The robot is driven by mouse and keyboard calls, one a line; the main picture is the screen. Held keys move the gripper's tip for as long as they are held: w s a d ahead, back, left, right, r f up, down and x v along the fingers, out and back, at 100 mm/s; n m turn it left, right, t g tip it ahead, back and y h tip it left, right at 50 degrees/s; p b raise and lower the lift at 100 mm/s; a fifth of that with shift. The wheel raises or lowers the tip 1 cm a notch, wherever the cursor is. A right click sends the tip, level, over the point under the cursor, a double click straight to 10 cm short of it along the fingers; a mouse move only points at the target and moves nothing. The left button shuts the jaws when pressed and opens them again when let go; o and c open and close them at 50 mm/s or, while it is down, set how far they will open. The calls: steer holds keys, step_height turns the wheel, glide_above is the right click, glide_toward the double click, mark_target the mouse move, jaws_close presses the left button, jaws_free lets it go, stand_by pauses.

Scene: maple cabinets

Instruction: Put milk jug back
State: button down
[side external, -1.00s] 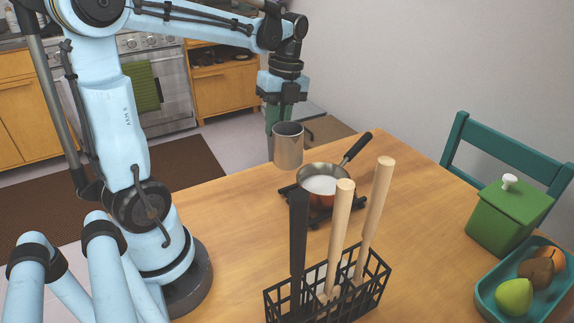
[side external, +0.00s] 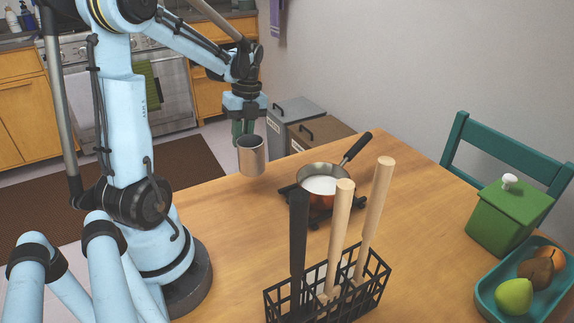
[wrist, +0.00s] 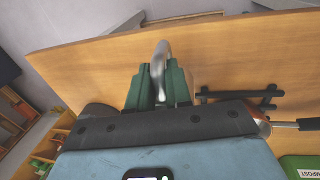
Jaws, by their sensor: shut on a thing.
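The milk jug (side external: 252,157) is a grey metal cup-shaped vessel. It hangs upright from my gripper (side external: 243,130), at the table's far left part. Whether its base touches the table I cannot tell. My gripper's green fingers are shut on the jug. In the wrist view, my gripper (wrist: 158,82) has its two green fingers around the jug's metal handle (wrist: 161,62); the jug's body is mostly hidden there.
A saucepan (side external: 316,197) with white liquid sits on a black trivet right of the jug. A black wire rack (side external: 372,282) with tall-handled tools stands in front. A green canister (side external: 508,222) and fruit tray (side external: 484,296) are at right. The wood (side external: 235,220) in between is clear.

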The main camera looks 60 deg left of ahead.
steer(key=shift+f, duration=2.05)
steer(key=shift+f, duration=0.2)
steer(key=c, duration=1.1)
jaws_free()
steer(key=shift+o, duration=0.2)
steer(key=shift+r, duration=0.1)
step_height(320, 180, up, 12)
steer(key=w, duration=0.2)
steer(key=w+d+f+n+t, duration=0.1)
steer(key=d+n+t, duration=0.3)
steer(key=d+n, duration=0.5)
steer(key=w+d+f+n+t, duration=0.1)
steer(key=d+n+t, duration=0.4)
steer(key=d+n, duration=0.4)
steer(key=shift+d+f, duration=0.3)
steer(key=shift+d, duration=2.3)
